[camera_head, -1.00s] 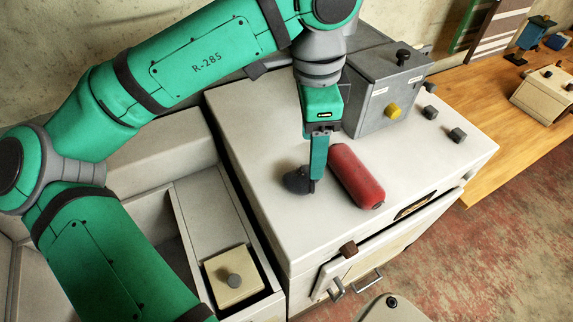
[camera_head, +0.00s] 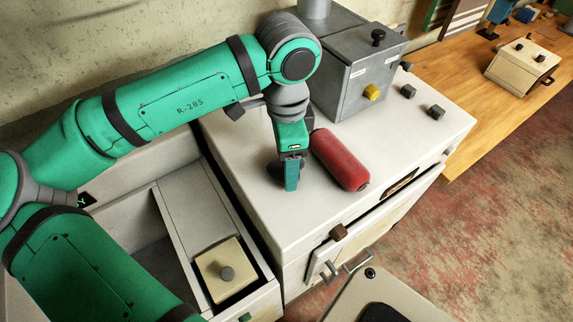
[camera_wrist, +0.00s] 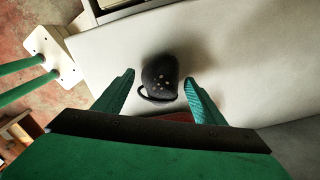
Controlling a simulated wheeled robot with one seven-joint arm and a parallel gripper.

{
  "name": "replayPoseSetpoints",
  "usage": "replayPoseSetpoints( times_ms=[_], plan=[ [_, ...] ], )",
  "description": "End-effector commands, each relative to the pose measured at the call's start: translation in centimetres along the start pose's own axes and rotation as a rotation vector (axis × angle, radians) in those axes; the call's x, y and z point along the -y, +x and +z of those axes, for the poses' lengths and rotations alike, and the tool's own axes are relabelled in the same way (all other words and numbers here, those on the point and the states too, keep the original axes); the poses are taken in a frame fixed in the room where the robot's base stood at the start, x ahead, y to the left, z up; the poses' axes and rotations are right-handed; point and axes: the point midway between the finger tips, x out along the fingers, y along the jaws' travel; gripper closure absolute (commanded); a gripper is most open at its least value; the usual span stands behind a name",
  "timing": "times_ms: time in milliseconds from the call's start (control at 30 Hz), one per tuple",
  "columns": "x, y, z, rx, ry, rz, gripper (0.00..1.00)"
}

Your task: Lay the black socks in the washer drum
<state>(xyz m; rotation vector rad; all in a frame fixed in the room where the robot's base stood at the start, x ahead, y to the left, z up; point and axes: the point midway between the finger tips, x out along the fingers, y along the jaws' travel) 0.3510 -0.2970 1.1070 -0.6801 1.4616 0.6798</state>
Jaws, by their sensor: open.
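The black socks (camera_wrist: 160,77) show as a dark rounded bundle with small pale spots and a curved band at its lower edge, lying on a pale surface in the wrist view. My gripper (camera_wrist: 159,80) is open, with one green finger on each side of the bundle; I cannot tell whether they touch it. No drum opening is visible.
A grey control box (camera_head: 350,85) with a yellow knob stands at the back of the cabinet top. A door with a handle (camera_head: 345,262) is on its front. A pale box (camera_head: 226,271) with a knob sits in the lower recess at left. A wooden bench (camera_head: 450,90) is at right.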

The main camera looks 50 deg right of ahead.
Motion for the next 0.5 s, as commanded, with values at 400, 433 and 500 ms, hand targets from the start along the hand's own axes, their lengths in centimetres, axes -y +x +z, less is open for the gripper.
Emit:
replayPoseSetpoints(
  times_ms=[400,433,500],
  plan=[
    [-0.05,0.72,0.13,0.000,-0.002,0.000,0.55],
    [-0.05,0.71,0.13,0.000,-0.002,0.000,0.62],
    [-0.05,0.71,0.09,0.000,-0.001,0.000,0.79]
  ],
)
